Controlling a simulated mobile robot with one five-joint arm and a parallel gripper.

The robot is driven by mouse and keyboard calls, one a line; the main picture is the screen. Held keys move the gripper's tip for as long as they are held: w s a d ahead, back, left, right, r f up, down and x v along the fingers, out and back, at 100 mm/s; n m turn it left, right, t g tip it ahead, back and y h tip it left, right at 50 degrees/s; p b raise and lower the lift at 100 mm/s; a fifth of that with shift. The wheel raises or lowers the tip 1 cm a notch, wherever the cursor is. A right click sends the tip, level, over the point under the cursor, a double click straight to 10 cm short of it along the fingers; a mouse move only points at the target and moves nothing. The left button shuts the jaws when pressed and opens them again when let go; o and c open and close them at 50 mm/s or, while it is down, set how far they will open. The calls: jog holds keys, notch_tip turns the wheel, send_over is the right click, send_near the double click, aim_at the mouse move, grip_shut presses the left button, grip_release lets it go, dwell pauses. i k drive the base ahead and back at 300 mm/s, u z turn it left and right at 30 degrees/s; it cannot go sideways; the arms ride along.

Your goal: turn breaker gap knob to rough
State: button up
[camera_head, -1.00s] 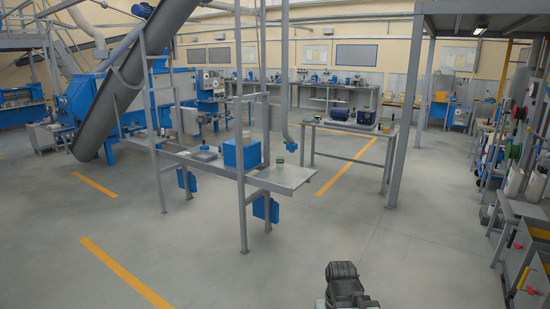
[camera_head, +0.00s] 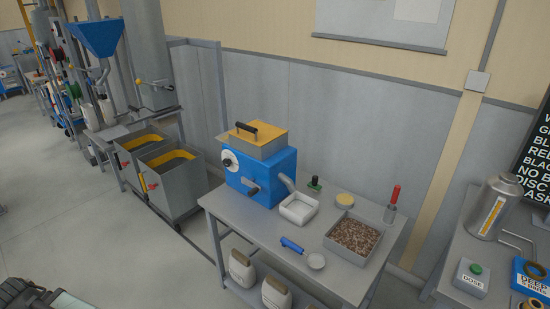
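A blue machine (camera_head: 262,178) with a yellow-topped lid and black handle stands on a grey bench (camera_head: 290,248). A white round dial with a dark centre (camera_head: 229,160) sits on its left face; it may be the breaker gap knob, but its markings are too small to read. A dark crank or lever (camera_head: 252,189) is on its front. A spout at its right side leads to a white square tray (camera_head: 299,208). A dark part of my arm shows at the bottom left corner; my gripper's fingers cannot be made out.
The bench also holds a tray of brown grain (camera_head: 353,237), a blue-handled tool (camera_head: 292,246) and a red-handled tool (camera_head: 393,202). Grey bins (camera_head: 170,185) stand left of it. Another table with a metal can (camera_head: 492,208) is at right. Open floor (camera_head: 90,235) lies at left.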

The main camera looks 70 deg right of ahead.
aim_at(226, 163)
jog(key=z, duration=2.1)
jog(key=k, duration=0.4)
jog(key=z, duration=0.3)
jog(key=i, duration=0.5)
jog(key=u, duration=1.85)
jog(key=k, duration=0.5)
jog(key=u, duration=0.1)
